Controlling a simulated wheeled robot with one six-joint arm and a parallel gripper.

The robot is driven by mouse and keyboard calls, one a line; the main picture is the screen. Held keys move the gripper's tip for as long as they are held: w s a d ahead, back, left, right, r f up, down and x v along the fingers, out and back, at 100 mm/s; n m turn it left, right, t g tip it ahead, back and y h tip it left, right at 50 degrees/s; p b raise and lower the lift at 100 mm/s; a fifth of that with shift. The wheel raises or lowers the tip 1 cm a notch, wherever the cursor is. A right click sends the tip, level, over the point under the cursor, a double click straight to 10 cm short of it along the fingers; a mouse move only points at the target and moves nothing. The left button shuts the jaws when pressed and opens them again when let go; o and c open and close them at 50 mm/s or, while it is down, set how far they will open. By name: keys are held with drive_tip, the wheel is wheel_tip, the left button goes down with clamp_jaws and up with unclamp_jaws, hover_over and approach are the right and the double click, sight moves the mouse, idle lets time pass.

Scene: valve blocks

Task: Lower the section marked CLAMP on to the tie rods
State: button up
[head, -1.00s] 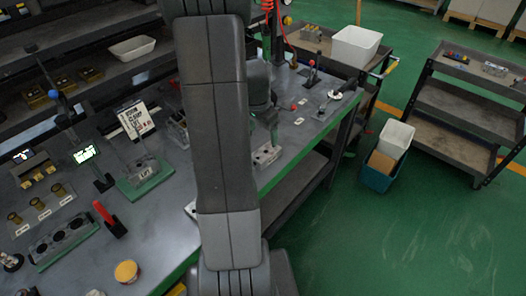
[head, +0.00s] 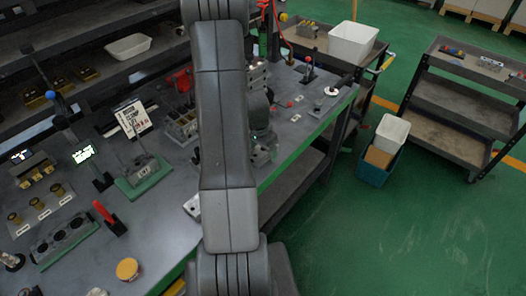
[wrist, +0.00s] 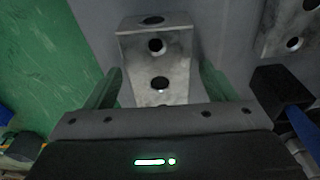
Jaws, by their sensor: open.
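A grey metal block (wrist: 158,62) with several dark round holes lies between the fingers of my gripper (wrist: 160,75) in the wrist view. The gripper is open, with one green finger on each side of the block; I cannot tell whether they touch it. No CLAMP mark is legible on it. In the head view my arm covers much of the bench, and the gripper (head: 262,145) shows only partly, low by the bench's front edge. I cannot pick out the tie rods with certainty.
Another holed metal block (wrist: 290,28) lies at the upper right of the wrist view. A green-based stand (head: 143,178), a printed card (head: 132,117), a red lever (head: 108,216) and a yellow button (head: 127,269) stand on the bench.

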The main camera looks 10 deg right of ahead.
drive_tip(key=shift+f, duration=0.1)
drive_tip(key=c, duration=1.4)
